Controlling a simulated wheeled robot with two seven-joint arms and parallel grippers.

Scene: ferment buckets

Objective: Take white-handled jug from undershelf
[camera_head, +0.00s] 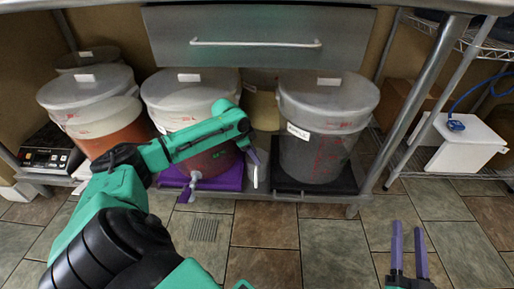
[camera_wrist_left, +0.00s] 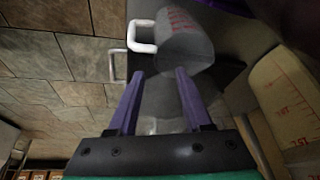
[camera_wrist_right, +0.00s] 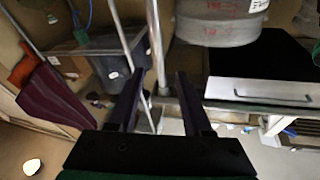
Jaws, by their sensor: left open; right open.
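The jug (camera_wrist_left: 186,42) shows in the left wrist view as a grey, see-through vessel with red marks. Its white handle (camera_wrist_left: 142,38) sticks out toward the upper left. My left gripper (camera_wrist_left: 159,73) is open and empty, its purple fingertips just short of the jug and handle. In the head view, my left gripper (camera_head: 252,158) is in front of the undershelf, between the middle and right buckets, and a white upright piece beside it looks like the handle (camera_head: 255,178). My arm hides most of the jug there. My right gripper (camera_head: 409,243) is open and empty above the floor.
Lidded buckets stand on the undershelf at left (camera_head: 88,100), middle (camera_head: 182,95) and right (camera_head: 328,100). A purple base (camera_head: 226,180) lies under the middle one. A scale (camera_head: 48,157) sits far left. A table leg (camera_head: 405,115) and wire rack (camera_head: 430,165) stand right. The front floor is clear.

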